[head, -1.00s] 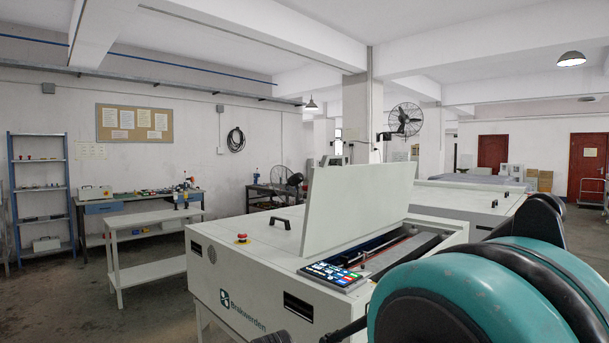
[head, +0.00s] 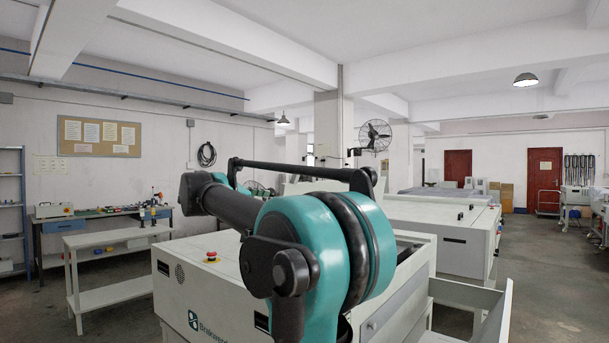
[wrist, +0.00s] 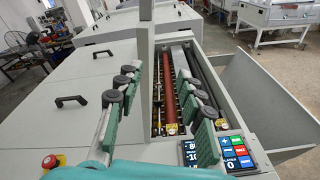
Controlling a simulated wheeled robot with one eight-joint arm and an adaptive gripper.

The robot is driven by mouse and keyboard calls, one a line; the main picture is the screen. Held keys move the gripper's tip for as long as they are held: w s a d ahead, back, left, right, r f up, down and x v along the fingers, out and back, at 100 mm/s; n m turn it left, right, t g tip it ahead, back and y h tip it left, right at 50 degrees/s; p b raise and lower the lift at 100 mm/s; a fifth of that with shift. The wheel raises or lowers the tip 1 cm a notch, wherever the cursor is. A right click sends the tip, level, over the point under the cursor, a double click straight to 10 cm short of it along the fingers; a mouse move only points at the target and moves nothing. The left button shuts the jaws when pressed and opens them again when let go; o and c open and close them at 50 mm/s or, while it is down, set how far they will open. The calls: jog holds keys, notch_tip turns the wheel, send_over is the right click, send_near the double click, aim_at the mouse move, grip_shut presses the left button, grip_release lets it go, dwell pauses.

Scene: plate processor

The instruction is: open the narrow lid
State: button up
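The narrow lid (wrist: 146,50) stands upright, seen nearly edge-on in the wrist view. The long opening (wrist: 173,92) beside it is uncovered, with a red roller and dark rollers inside. In the head view my arm covers most of the lid, and its outline there is unclear. I cannot tell whether a finger touches the lid. The machine (head: 200,285) is a white cabinet.
A wide lid (wrist: 85,75) with two black handles lies shut left of the opening. A touch panel (wrist: 222,150) and a red emergency button (wrist: 52,161) are at the near side. A grey tray (wrist: 265,100) juts out right. A white side table (head: 110,240) stands left.

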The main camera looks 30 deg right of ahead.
notch_tip(320, 180, up, 8)
jog(key=w+f+n+h, duration=0.1)
jog(key=n+h, duration=0.1)
jog(key=shift+t, duration=0.3)
jog(key=x, duration=1.8)
jog(key=shift+f, duration=0.15)
jog(key=shift+a, duration=0.1)
grip_shut()
